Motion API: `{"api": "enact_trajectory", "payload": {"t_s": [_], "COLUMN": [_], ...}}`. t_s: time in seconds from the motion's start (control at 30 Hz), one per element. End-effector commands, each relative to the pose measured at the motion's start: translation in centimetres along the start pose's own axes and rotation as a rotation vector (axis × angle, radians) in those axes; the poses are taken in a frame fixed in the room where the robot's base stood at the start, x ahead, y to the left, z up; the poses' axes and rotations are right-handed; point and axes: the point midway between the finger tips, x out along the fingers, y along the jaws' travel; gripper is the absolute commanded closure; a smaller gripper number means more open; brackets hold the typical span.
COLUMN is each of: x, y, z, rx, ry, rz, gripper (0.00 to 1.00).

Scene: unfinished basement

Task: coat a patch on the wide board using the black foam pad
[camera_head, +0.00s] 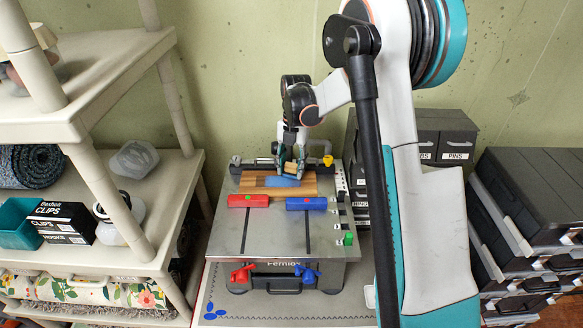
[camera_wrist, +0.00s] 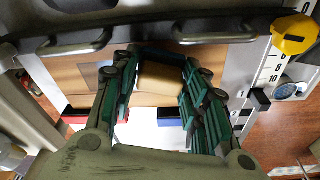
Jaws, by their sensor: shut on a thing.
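The wide board (camera_head: 308,184) lies on top of the grey workbench (camera_head: 270,232), behind the red and blue blocks, with wood-coloured stripes. A blue coated patch (camera_head: 283,182) shows on it, just under my gripper. My gripper (camera_head: 290,166) points down over the board and is shut on a tan block (camera_wrist: 161,78), which looks like the back or handle of the foam pad. I see no black foam face; it is hidden below the block. Whether the pad touches the board is unclear. The board also shows in the wrist view (camera_wrist: 75,78), beyond my fingers (camera_wrist: 160,78).
A red block (camera_head: 248,201) and a blue block (camera_head: 306,204) sit along the board's front edge. A yellow knob (camera_head: 327,160) is at the back right, a green piece (camera_head: 348,239) at the right. Shelves (camera_head: 85,258) stand left, grey drawer boxes (camera_head: 535,200) right. The bench's front top is clear.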

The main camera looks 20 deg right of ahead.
Motion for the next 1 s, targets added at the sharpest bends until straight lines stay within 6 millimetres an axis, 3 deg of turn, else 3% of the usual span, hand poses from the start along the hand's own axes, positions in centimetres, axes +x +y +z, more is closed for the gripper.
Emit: {"api": "enact_trajectory", "payload": {"t_s": [0.5, 1.0], "x": [-4.8, -5.7], "y": [0.0, 0.0], "z": [-0.8, -1.0], "rx": [0.0, 0.0], "ry": [0.003, 0.003], "rz": [-0.001, -0.001], "gripper": [0.78, 0.78]}}
